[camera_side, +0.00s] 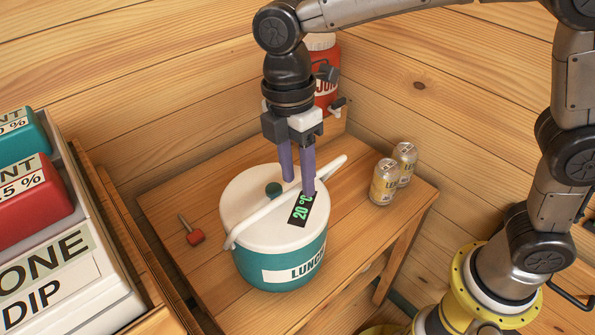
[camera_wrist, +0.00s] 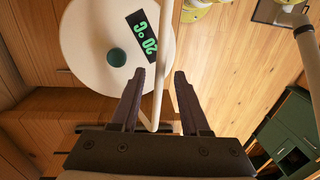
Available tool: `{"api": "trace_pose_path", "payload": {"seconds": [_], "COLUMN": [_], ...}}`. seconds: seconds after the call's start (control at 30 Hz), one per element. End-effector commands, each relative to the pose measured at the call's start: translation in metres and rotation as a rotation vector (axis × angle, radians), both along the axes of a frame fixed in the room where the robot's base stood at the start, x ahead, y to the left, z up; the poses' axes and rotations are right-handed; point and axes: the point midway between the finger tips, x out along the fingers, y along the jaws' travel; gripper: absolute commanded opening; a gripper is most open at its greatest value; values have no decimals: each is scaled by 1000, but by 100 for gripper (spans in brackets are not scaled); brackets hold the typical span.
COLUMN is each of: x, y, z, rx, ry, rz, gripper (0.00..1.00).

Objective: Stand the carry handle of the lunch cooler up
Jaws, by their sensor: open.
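The lunch cooler (camera_side: 250,268) is a round teal tub with a white lid, standing on a wooden table. Its white carry handle (camera_side: 258,214) runs slantwise across the lid from lower left to upper right, low over it; I cannot tell whether it touches the lid. My gripper (camera_side: 298,187) points down over the lid with its purple fingers apart. In the wrist view the handle (camera_wrist: 164,50) passes between the two open fingertips (camera_wrist: 160,76), with gaps on both sides. The lid also carries a 20 °C display (camera_side: 300,209) and a green knob (camera_side: 273,189).
Two cans (camera_side: 384,182) stand to the right on the table (camera_side: 180,262). A red jug (camera_side: 326,90) is behind my gripper. A small red-headed item (camera_side: 195,237) lies left of the cooler. A crate with boxes (camera_side: 70,265) is at far left. Plank walls close the back.

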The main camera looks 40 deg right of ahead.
Motion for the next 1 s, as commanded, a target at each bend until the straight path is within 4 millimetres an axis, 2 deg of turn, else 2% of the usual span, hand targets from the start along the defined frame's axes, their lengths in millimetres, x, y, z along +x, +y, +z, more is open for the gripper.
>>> {"api": "trace_pose_path", "payload": {"seconds": [0.3, 0.5, 0.57, 1.0], "x": [0, 0, 0, 0], "y": [0, 0, 0, 0], "z": [-2, -2, -2, -1], "rx": [0, 0, 0, 0], "ry": [0, 0, 0, 0], "rz": [0, 0, 0, 0], "gripper": [44, 8, 0, 0]}}
